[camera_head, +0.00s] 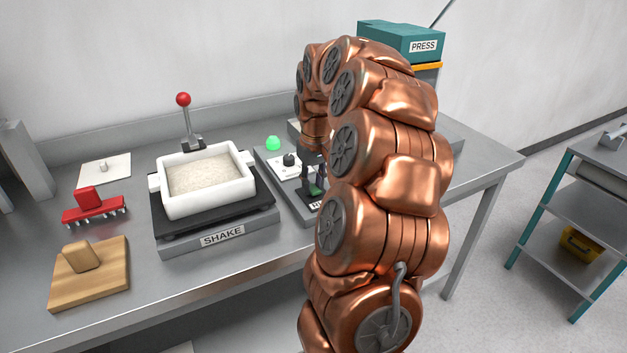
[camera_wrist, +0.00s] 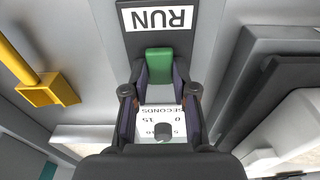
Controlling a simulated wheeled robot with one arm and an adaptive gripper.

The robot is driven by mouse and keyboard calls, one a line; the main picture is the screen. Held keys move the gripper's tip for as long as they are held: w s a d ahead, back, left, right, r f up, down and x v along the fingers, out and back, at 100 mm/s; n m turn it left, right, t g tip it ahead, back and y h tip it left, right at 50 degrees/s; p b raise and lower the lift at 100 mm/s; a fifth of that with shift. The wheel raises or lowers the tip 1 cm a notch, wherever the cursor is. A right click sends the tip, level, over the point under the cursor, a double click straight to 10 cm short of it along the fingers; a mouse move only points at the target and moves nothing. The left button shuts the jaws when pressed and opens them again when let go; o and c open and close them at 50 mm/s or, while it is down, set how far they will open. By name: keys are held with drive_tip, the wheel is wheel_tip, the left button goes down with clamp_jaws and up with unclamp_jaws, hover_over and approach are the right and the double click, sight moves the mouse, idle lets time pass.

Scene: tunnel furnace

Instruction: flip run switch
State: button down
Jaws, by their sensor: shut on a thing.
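The green run switch (camera_wrist: 159,62) stands on a dark control panel beside an upside-down RUN label (camera_wrist: 160,18) in the wrist view. My gripper (camera_wrist: 161,72) has its two fingers on either side of the switch, shut on it. In the head view my gripper (camera_head: 313,185) is low over the control panel (camera_head: 292,200), partly hidden by my copper arm. A white dial plate marked in seconds, with a dark knob (camera_wrist: 163,130), lies behind the fingers in the wrist view. A green lamp (camera_head: 273,143) glows at the panel's far end.
A SHAKE stand (camera_head: 222,238) with a white tray (camera_head: 207,207) of pale grains is left of the panel. A red-knobbed lever (camera_head: 184,101) rises behind it. A PRESS box (camera_head: 402,42) stands behind my arm.

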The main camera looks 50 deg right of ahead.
sight(312, 187)
drive_tip(key=shift+w+d+g, duration=0.1)
drive_tip(key=shift+g, duration=0.4)
drive_tip(key=c, duration=0.9)
unclamp_jaws()
drive_tip(key=shift+r, duration=6.05)
